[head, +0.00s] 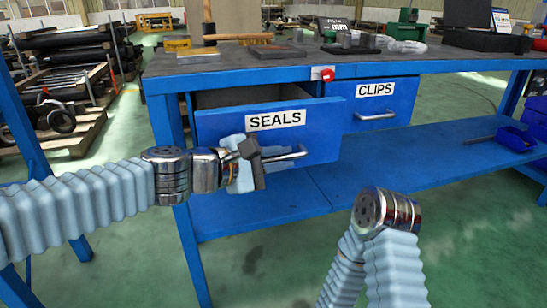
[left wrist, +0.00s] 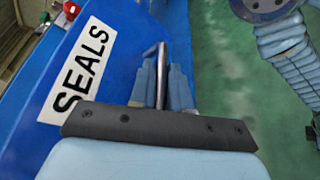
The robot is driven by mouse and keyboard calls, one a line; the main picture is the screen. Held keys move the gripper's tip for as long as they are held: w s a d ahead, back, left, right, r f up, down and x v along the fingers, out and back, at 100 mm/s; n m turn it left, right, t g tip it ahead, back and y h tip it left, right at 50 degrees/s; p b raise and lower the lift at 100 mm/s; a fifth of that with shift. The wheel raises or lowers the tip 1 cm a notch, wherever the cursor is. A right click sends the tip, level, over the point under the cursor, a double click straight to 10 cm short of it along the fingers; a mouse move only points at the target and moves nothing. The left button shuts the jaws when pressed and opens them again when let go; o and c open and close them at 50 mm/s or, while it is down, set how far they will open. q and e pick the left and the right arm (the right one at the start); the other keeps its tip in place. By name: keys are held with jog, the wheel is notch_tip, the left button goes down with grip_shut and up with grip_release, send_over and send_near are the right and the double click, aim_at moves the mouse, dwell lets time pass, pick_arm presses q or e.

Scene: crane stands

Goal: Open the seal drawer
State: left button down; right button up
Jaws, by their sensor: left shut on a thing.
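The blue seal drawer (head: 225,128), with a white SEALS label (head: 275,120), stands pulled out from under the workbench, and its dark inside shows behind the front panel. Its metal bar handle (head: 290,155) sticks out at the front. My left gripper (head: 258,163) is shut on this handle. In the left wrist view the handle (left wrist: 161,62) runs between the two fingers (left wrist: 162,85), beside the SEALS label (left wrist: 78,72). My right arm shows at the lower middle of the head view, apart from the drawer; its gripper is not visible.
The CLIPS drawer (head: 400,105) is beside it on the right, with its own handle (head: 377,116). A red button (head: 327,74) sits on the bench edge. The workbench top (head: 300,70) bears a hammer, a brush and boxes. A lower blue shelf (head: 400,165) runs beneath.

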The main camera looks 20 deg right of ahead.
pick_arm(q)
jog(key=s+b, duration=0.2)
jog(key=s, duration=1)
jog(key=shift+s+d+b, duration=0.15)
jog(key=shift+b, duration=0.2)
pick_arm(e)
notch_tip(320, 180, down, 3)
jog(key=shift+s+f, duration=0.15)
pick_arm(q)
jog(key=c, duration=1.4)
grip_release()
jog(key=shift+c, duration=0.2)
